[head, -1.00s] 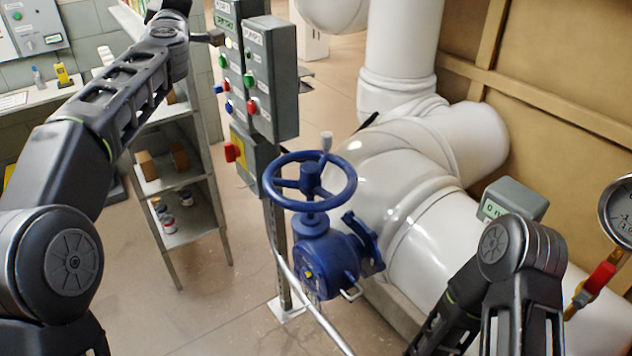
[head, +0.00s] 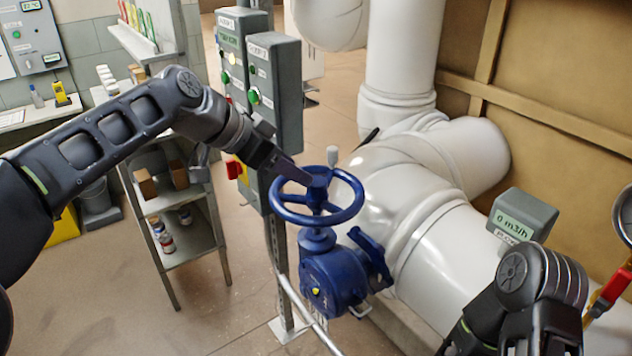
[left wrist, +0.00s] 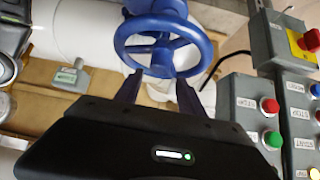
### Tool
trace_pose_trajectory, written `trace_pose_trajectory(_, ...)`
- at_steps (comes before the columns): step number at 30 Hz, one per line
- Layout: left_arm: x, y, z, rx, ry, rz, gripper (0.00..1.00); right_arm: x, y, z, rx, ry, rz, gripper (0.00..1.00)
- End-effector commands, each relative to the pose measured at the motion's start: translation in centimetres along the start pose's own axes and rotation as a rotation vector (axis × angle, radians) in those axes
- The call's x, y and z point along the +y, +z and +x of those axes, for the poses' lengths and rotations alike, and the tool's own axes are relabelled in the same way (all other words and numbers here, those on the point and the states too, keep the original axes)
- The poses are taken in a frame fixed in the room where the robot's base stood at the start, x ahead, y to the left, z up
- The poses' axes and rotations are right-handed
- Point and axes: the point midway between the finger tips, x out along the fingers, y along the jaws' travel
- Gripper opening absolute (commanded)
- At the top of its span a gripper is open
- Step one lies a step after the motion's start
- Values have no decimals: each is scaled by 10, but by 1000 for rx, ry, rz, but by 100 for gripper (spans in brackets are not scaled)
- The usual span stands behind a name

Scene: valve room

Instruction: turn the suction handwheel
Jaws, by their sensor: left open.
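The suction handwheel (head: 318,219) is a blue spoked wheel with a grey knob (head: 333,155) on its rim. It sits on a blue valve body (head: 333,282) beside the thick white pipe. In the left wrist view the open fingers (left wrist: 158,88) stand apart, pointing at the near rim of the wheel (left wrist: 162,47). I cannot tell whether they touch it. My right gripper is out of view; only my right arm shows at lower right.
Grey control boxes with buttons (head: 273,90) stand on a post close behind my left gripper. A flow display reading 0 m3/h (head: 521,215) is on the right, above the white pipe (head: 455,250). A shelf rack (head: 190,245) stands left. A thin rail passes below the valve.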

Motion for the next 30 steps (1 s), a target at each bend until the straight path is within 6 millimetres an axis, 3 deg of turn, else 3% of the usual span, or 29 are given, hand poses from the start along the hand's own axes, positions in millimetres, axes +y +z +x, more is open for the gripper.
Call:
trace_pose_trajectory(18,0,-1,74,0,1,-3,47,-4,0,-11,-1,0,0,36)
trace_pose_trajectory(27,0,0,77,2,-1,-3,47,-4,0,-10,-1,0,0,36)
trace_pose_trajectory(30,0,0,77,2,-1,-2,40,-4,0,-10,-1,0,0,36)
